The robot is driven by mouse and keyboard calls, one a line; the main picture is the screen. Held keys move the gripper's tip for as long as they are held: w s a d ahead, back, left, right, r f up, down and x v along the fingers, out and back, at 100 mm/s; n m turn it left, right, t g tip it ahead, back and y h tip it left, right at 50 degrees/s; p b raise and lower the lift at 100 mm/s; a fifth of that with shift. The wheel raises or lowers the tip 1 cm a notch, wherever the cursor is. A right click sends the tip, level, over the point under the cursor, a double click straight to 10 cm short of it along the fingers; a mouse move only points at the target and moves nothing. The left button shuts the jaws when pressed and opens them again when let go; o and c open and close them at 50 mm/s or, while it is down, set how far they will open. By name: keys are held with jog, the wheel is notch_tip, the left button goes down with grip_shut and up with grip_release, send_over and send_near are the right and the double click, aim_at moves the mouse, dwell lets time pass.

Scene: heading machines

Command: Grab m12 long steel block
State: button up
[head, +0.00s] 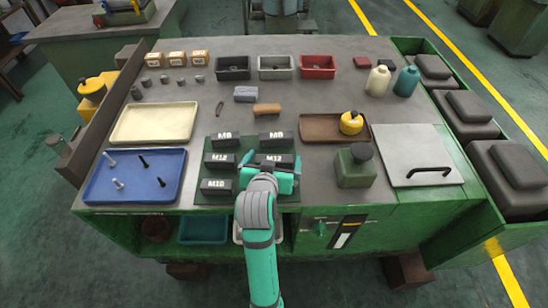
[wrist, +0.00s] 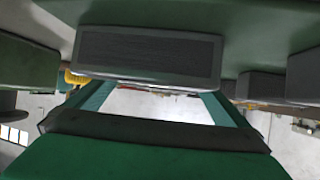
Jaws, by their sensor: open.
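Dark steel blocks with white labels stand on a green mat (head: 241,197) at the front middle of the bench. Two read M12: a shorter one (head: 219,161) at left and a longer-looking one (head: 283,159) at right. My gripper (head: 272,174) is at the right M12 block and hides its near part. In the wrist view, a long dark block (wrist: 150,55) lies across the top, ahead of and between my two spread green fingers (wrist: 150,92). The fingers are open. I cannot tell whether they touch the block.
Other labelled blocks stand close by, including M10 (head: 216,185) at front left. A blue tray (head: 137,194) with bolts lies left of the mat. A green container (head: 355,167) stands to the right, with a brown tray (head: 320,139) behind it. Small bins line the back.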

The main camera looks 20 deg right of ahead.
jog(key=shift+w, duration=0.35)
jog(key=shift+s+d, duration=0.1)
jog(key=shift+s, duration=0.3)
jog(key=c, duration=1.3)
